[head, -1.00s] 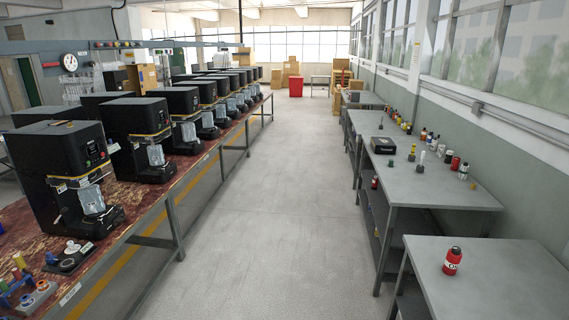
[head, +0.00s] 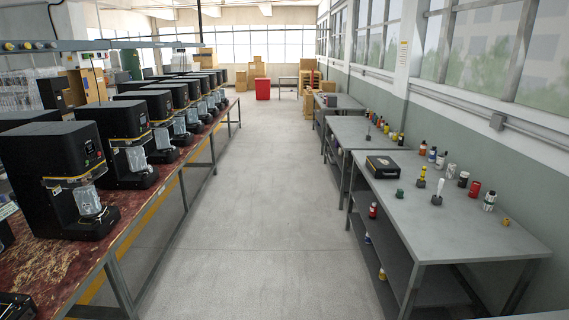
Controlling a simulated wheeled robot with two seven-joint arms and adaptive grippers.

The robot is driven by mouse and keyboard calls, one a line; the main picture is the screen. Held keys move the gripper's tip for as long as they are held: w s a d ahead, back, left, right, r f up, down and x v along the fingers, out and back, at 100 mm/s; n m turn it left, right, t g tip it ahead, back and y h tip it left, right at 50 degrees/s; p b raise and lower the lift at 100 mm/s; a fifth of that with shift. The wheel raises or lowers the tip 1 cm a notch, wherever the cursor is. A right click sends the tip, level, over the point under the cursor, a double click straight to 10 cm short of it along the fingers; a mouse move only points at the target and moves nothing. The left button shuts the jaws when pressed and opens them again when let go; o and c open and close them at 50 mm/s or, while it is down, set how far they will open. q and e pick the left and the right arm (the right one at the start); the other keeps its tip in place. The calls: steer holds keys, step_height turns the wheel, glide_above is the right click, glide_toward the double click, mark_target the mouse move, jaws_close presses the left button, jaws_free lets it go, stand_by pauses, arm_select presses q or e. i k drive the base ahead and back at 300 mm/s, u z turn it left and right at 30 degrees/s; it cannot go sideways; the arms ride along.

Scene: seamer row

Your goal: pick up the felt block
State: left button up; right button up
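I cannot pick out the felt block for certain among the small items in view. Several small things stand on the grey table (head: 455,219) at the right, among them a dark green piece (head: 400,193), a dark block with a yellow top (head: 422,178) and a dark block with a white upright piece (head: 437,192). A flat black case (head: 384,166) lies further back on that table. Neither of my grippers is in view.
A long bench (head: 40,265) with a row of black seamers (head: 55,165) runs along the left. The grey aisle floor (head: 235,200) between bench and tables is clear. A red bin (head: 263,89) and cardboard boxes (head: 307,100) stand at the far end.

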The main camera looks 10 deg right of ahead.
mark_target(399, 194)
steer(key=z, duration=0.6)
steer(key=i, duration=1.55)
steer(key=z, duration=0.7)
